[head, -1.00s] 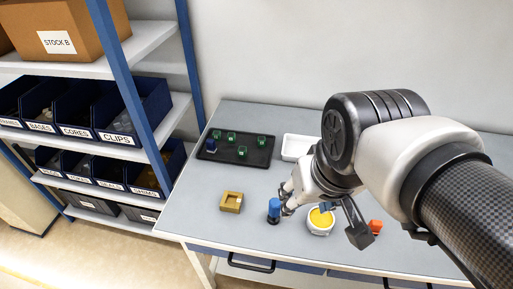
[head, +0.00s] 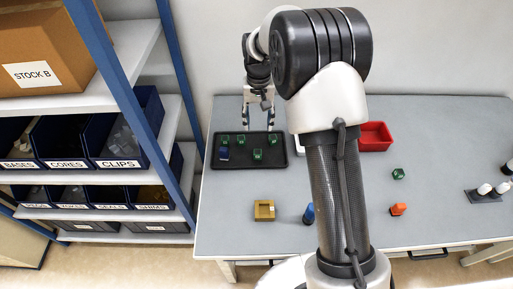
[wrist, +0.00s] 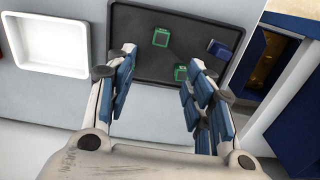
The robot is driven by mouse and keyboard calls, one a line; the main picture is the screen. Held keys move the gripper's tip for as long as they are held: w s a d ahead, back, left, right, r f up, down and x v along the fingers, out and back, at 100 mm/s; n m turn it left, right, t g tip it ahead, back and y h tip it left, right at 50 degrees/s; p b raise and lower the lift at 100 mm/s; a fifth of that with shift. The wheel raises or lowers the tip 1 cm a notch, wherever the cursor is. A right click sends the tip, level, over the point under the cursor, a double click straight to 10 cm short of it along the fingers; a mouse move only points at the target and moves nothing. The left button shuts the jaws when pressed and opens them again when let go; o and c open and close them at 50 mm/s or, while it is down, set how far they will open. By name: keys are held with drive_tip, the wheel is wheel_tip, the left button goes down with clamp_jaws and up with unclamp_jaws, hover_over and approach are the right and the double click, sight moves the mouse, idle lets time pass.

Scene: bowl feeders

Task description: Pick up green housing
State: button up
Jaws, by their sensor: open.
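Several green housings lie on a black tray (head: 279,158) at the back left of the table. One green housing (head: 258,154) sits near the tray's front middle, and others (head: 241,140) lie along its back. My gripper (head: 258,122) is open and empty, above the tray's back edge with its fingers pointing down. In the wrist view, one green housing (wrist: 160,37) shows between the fingers, just past the tips. Another green housing (wrist: 181,73) is close beside the right finger. Another green housing (head: 399,174) stands alone on the right of the table.
A blue part (head: 224,154) lies on the tray's left, also visible in the wrist view (wrist: 218,47). A white tray (wrist: 50,45) is beside the black one. A tan block (head: 264,210), a blue cylinder (head: 308,214), an orange part (head: 398,209) and a red bin (head: 376,137) stand on the table.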

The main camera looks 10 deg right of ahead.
sight(258, 152)
wheel_tip(258, 152, down, 17)
drive_tip(key=b, duration=0.5)
drive_tip(key=shift+a, duration=0.1)
drive_tip(key=shift+r, duration=0.1)
drive_tip(key=shift+c, duration=0.4)
drive_tip(key=c, duration=0.9)
drive_tip(key=shift+c, duration=0.2)
drive_tip(key=shift+r, duration=0.1)
